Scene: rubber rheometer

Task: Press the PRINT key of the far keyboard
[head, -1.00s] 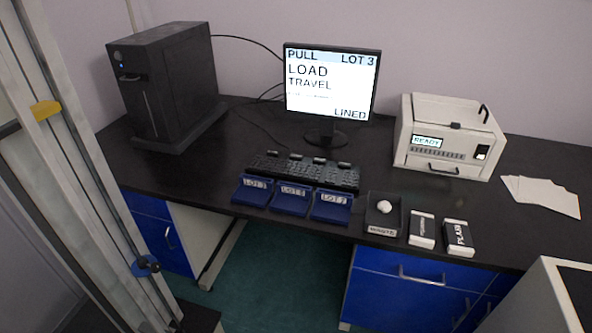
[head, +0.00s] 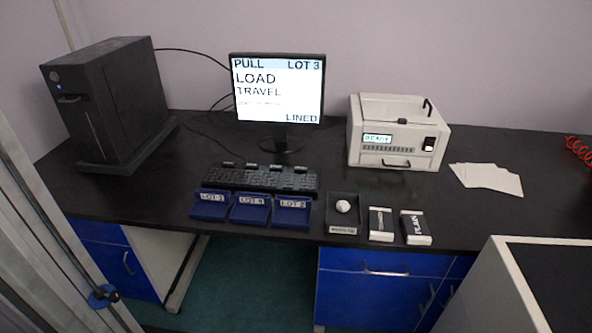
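A black keyboard (head: 262,180) lies on the dark bench below the monitor in the head view. Several small raised black blocks stand along its back edge; any lettering on them is too small to read, so I cannot tell which is the PRINT key. The monitor (head: 278,88) behind it reads PULL, LOT 3, LOAD, TRAVEL and LINED. Neither of my grippers shows in the head view.
Blue LOT trays (head: 250,209) stand in front of the keyboard. To their right are a black tray (head: 343,228) with a white lump and two small boxes (head: 381,224). A black computer tower (head: 108,105), a white printer-like machine (head: 397,135) and white sheets (head: 487,178) also stand on the bench (head: 400,195).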

